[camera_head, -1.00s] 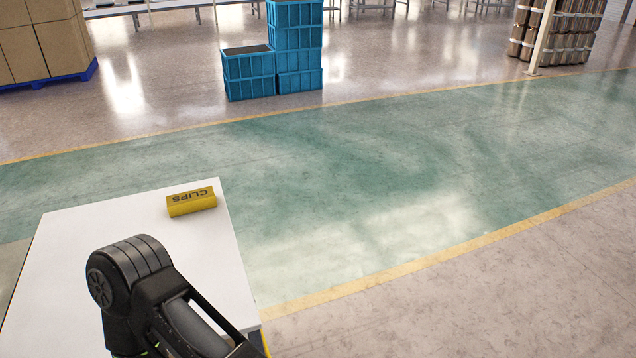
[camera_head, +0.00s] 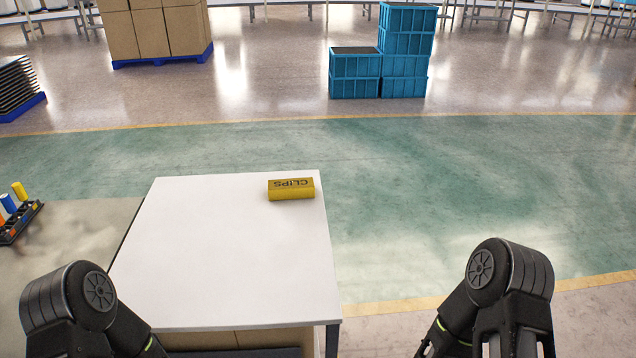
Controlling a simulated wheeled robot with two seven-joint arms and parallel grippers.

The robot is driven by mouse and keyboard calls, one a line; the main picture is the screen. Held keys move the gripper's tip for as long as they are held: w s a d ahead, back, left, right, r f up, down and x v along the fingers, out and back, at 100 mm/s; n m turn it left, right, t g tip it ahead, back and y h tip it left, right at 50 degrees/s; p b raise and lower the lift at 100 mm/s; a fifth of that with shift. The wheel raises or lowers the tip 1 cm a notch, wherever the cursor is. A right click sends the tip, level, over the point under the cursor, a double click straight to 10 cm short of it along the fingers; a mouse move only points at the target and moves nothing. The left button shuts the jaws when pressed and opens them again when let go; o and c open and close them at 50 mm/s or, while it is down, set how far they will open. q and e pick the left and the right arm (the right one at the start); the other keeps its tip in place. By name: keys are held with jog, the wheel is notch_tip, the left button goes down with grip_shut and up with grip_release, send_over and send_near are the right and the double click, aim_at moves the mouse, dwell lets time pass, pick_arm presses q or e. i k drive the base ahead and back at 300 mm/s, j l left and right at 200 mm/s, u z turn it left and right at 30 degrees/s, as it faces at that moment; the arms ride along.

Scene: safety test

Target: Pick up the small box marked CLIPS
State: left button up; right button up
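The small yellow box marked CLIPS (camera_head: 291,190) lies on the white tabletop (camera_head: 225,255), near its far right corner. Its lettering appears upside down from here. My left arm shows at the lower left and my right arm at the lower right, beside the table's right edge. Both arms are well short of the box and apart from it. The fingertips of both grippers are out of the picture. Nothing covers the box.
The white tabletop is otherwise bare. At the left, a grey-beige surface holds a dark rack (camera_head: 20,222) with colored cylinders. Blue crates (camera_head: 355,75) and a pallet of cartons (camera_head: 150,35) stand far back. The green floor lane (camera_head: 470,190) beyond the table is clear.

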aim_at(293, 188)
jog(key=z, duration=0.4)
jog(key=i+l+z, duration=0.1)
jog(key=l, duration=0.25)
jog(key=i+l+z, duration=0.1)
jog(key=l, duration=0.25)
jog(key=i+l+z, duration=0.1)
jog(key=l, duration=0.25)
jog(key=i+l+z, duration=0.25)
jog(key=i+l, duration=0.7)
jog(key=i+u, duration=0.9)
jog(key=i+l+u, duration=0.3)
jog(key=u, duration=0.2)
jog(key=i+l+u, duration=0.5)
jog(key=u, duration=0.15)
jog(key=i+l+u, duration=0.5)
jog(key=l+u, duration=0.15)
jog(key=l, duration=0.15)
jog(key=i+l+u, duration=0.15)
jog(key=l+u, duration=0.15)
jog(key=l, duration=0.15)
jog(key=i+l+u, duration=0.1)
jog(key=l+u, duration=0.2)
jog(key=l, duration=0.15)
jog(key=i, duration=0.15)
